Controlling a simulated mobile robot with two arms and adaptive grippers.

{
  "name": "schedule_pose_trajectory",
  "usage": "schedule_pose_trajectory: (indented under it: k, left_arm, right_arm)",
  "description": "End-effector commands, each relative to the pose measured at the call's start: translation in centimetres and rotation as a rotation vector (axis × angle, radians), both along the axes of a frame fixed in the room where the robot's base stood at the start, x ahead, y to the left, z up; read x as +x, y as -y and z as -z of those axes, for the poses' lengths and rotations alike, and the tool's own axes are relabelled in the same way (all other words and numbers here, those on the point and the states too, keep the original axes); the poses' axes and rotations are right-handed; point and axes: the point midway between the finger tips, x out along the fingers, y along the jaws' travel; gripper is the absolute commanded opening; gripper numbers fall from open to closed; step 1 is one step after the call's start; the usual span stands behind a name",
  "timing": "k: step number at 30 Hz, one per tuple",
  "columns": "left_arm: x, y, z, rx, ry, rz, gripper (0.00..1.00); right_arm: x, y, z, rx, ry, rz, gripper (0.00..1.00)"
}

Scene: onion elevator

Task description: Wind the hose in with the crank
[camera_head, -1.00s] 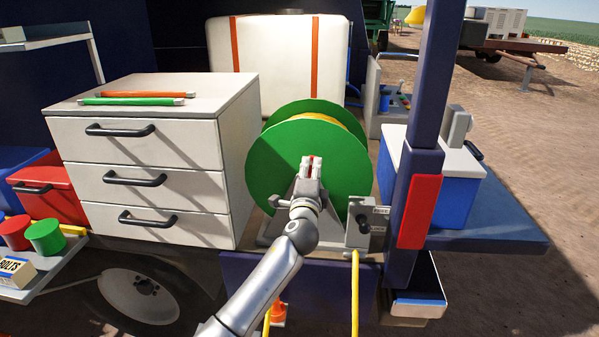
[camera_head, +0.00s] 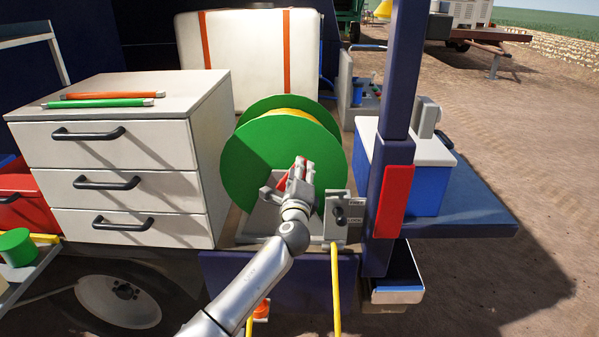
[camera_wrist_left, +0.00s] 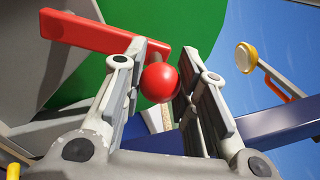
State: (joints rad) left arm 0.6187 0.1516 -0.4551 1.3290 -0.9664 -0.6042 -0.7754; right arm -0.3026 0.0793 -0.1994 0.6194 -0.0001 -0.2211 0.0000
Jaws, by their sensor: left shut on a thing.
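The green reel (camera_head: 262,160) stands on the truck bed, with yellow hose (camera_head: 290,111) wound between its discs. The red crank (camera_head: 280,178) is on the reel's near face; its red arm (camera_wrist_left: 95,32) and round red knob (camera_wrist_left: 159,82) show in the left wrist view. My left gripper (camera_head: 301,170) is in front of the reel, shut on the red knob, with a finger on each side of it. It partly hides the crank in the head view. Yellow hose (camera_head: 336,290) also hangs below the bed. My right gripper is not in view.
A grey box with a dark knob (camera_head: 340,215) and FREE and LOCK labels stands right of the reel. A white drawer cabinet (camera_head: 120,175) stands close on the left. A blue post (camera_head: 385,150) with a red panel (camera_head: 395,200) rises on the right.

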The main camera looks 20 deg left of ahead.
Motion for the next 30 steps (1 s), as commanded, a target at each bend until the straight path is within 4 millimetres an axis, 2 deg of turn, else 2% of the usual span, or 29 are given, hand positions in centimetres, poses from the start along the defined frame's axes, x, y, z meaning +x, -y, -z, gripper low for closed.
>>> schedule_pose_trajectory:
  k: [6, 7, 12, 23, 26, 30]
  left_arm:
    - [0.0, 0.1, 0.1, -0.002, -0.002, 0.002, 0.00]
    - [0.0, 0.1, 0.1, -0.002, -0.002, 0.002, 0.29]
    - [0.0, 0.1, 0.1, -0.002, -0.001, 0.002, 0.50]
    - [-0.2, 0.0, 0.1, -0.002, -0.001, 0.001, 0.51]
    - [-0.7, 0.2, 0.2, -0.002, -0.001, 0.002, 0.51]
    - [-2.5, 0.5, 0.4, -0.003, -0.002, 0.003, 0.51]
  right_arm:
    - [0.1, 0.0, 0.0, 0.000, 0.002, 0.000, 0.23]
    - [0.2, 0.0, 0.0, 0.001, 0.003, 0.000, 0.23]
    - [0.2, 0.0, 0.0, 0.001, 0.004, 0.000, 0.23]
    - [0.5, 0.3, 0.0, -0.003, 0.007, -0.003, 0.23]
    - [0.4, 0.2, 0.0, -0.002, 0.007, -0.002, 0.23]
    - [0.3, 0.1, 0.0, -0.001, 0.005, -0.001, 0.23]
